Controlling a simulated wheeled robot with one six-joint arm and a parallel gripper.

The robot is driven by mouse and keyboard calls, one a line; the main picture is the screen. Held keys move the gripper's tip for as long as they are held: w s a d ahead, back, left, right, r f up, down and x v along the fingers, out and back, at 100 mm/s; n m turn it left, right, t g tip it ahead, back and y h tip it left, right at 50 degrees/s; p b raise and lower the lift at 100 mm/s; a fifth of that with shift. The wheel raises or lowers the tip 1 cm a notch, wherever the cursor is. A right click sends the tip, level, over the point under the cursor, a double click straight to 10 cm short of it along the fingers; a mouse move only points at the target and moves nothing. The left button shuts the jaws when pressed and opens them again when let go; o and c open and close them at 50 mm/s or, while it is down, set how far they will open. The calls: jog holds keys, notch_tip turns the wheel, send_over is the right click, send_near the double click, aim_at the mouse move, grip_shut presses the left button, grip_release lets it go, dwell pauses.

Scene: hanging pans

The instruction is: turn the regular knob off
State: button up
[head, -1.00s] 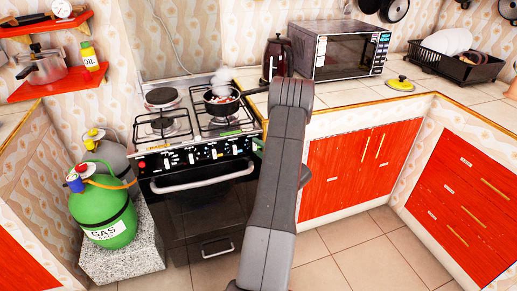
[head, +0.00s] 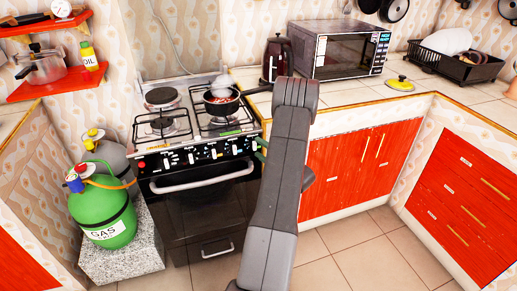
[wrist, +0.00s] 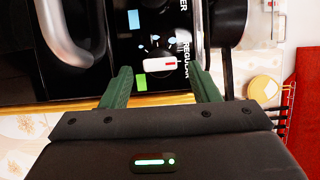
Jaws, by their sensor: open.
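My gripper (wrist: 161,68) has two green fingers, spread apart and empty. The knob appears in the gap between the fingertips, and no contact shows; how deep the fingers reach is unclear. In the head view the stove (head: 200,170) stands left of my arm, with a row of knobs on its front. There my arm hides most of my gripper, with a bit of green showing at the panel's right end.
A steaming pan (head: 222,102) sits on a burner, its handle pointing right. The oven handle (head: 203,177) sticks out below the panel. A dark kettle (head: 277,60) and a microwave (head: 340,52) stand on the counter. A green gas cylinder (head: 103,213) stands left of the stove.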

jog(key=v, duration=1.2)
jog(key=shift+b, duration=0.35)
jog(key=p+x, duration=0.1)
jog(key=x, duration=1.2)
jog(key=shift+w+a, duration=0.15)
jog(key=shift+w, duration=0.05)
